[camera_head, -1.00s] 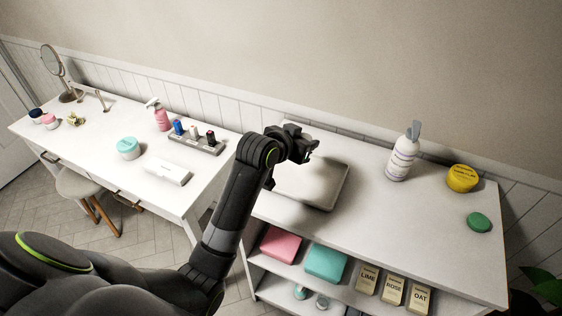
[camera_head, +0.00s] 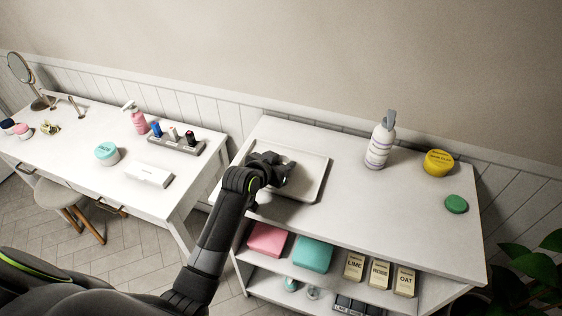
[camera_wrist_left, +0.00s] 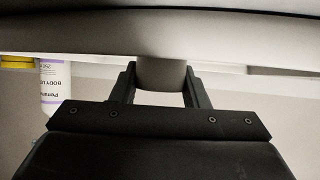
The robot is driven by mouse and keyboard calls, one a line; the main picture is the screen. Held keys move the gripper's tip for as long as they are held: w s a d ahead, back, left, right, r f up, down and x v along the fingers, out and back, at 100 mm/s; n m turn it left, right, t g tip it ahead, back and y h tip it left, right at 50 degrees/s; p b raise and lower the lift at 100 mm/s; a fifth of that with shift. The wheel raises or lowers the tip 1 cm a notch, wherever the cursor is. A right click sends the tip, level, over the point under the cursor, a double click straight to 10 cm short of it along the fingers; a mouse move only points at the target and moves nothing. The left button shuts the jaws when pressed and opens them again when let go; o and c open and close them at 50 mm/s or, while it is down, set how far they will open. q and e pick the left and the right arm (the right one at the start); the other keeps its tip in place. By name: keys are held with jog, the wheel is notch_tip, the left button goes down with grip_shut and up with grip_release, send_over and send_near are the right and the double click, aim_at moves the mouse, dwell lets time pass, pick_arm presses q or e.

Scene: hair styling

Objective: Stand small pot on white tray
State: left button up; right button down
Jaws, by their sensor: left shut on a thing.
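The white tray (camera_head: 314,172) lies on the left part of the white shelf unit's top. My left gripper (camera_head: 287,174) is low over the tray in the head view. The head view hides the pot behind the gripper. A wide pale surface lies close to the pot in the wrist view, but I cannot tell whether they touch. My right gripper is not in view.
A lotion bottle (camera_head: 380,143), a yellow tub (camera_head: 438,162) and a green round item (camera_head: 456,204) stand right of the tray, with bare shelf top between. Boxes sit on the shelf below. A vanity table (camera_head: 85,155) with cosmetics stands left.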

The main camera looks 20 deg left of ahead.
pick_arm(q)
jog(key=o, duration=1)
jog(key=shift+f, duration=0.1)
jog(key=shift+r, duration=0.25)
jog(key=v, duration=1.2)
jog(key=shift+f+b, duration=0.1)
jog(key=shift+b, duration=0.25)
